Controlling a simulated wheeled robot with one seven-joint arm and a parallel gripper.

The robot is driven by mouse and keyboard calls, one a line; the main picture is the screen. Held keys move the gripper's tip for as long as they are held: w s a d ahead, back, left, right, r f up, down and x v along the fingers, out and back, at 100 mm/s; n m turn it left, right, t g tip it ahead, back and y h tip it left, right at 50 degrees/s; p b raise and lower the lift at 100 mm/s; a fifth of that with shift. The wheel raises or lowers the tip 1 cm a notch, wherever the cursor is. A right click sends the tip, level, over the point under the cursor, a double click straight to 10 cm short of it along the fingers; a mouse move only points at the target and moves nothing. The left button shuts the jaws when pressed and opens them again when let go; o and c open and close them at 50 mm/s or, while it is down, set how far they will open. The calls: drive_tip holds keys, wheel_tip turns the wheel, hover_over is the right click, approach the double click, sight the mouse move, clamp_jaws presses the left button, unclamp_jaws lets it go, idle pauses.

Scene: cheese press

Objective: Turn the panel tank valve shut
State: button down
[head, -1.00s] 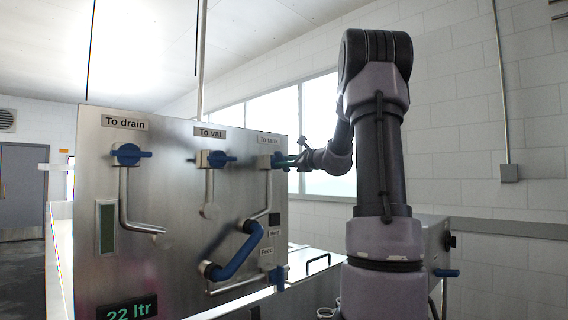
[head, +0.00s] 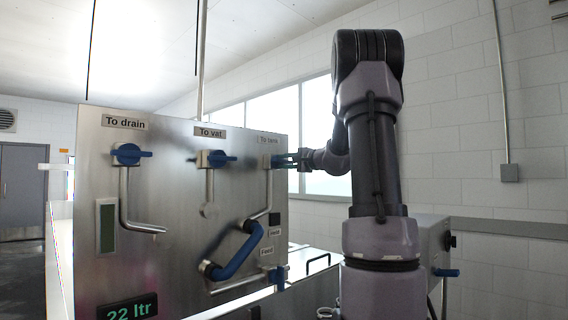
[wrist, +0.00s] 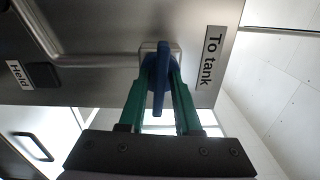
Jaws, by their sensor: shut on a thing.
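The tank valve is the rightmost of the top row on the steel panel (head: 180,215), under the "To tank" label (head: 269,140). In the head view, my gripper (head: 288,160) reaches it from the right and mostly hides its handle. In the wrist view, the blue valve handle (wrist: 159,85) lies between my green fingers, which are shut on it. The handle's hub sits against the panel at the fingertips. The "To tank" label (wrist: 212,57) is beside it, turned sideways in this view.
The drain valve (head: 130,154) and vat valve (head: 216,159) are to the left. A "22 ltr" display (head: 130,309) is at lower left. A white wall and windows stand behind.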

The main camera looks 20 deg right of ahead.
drive_tip(key=shift+f+n, duration=0.1)
drive_tip(key=shift+n, duration=0.4)
drive_tip(key=c, duration=0.9)
unclamp_jaws()
drive_tip(key=shift+o, duration=0.2)
drive_tip(key=v, duration=1)
drive_tip(key=shift+s, duration=0.4)
drive_tip(key=shift+d, duration=0.15)
